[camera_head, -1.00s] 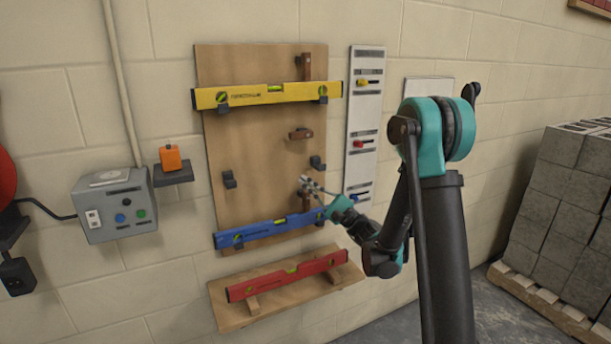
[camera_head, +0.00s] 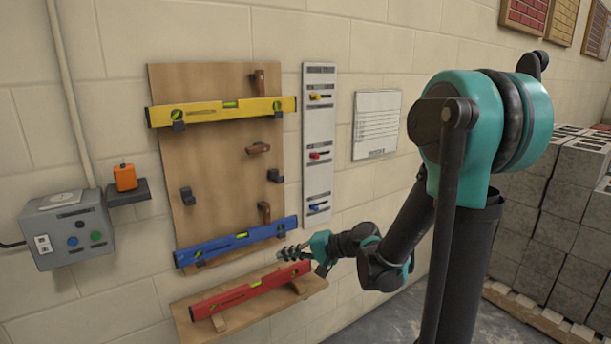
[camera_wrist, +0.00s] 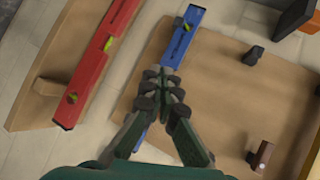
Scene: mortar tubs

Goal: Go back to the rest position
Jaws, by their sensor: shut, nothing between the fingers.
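My gripper (camera_head: 292,252) is shut and empty. In the head view it is in front of the lower right of the wooden wall board (camera_head: 222,160), near the right ends of the blue level (camera_head: 236,242) and the red level (camera_head: 250,290). In the wrist view my gripper (camera_wrist: 165,88) shows with its fingertips together, in front of the blue level (camera_wrist: 183,40), hiding part of it. The red level (camera_wrist: 95,62) lies to its left on the shelf. The rest position itself is not marked in any view.
A yellow level (camera_head: 215,111) hangs on the upper board. A grey control box (camera_head: 68,235) and an orange block (camera_head: 124,178) on a small black shelf are at the left. Stacked grey blocks (camera_head: 560,200) on a pallet stand at the right. Floor shows between shelf and pallet.

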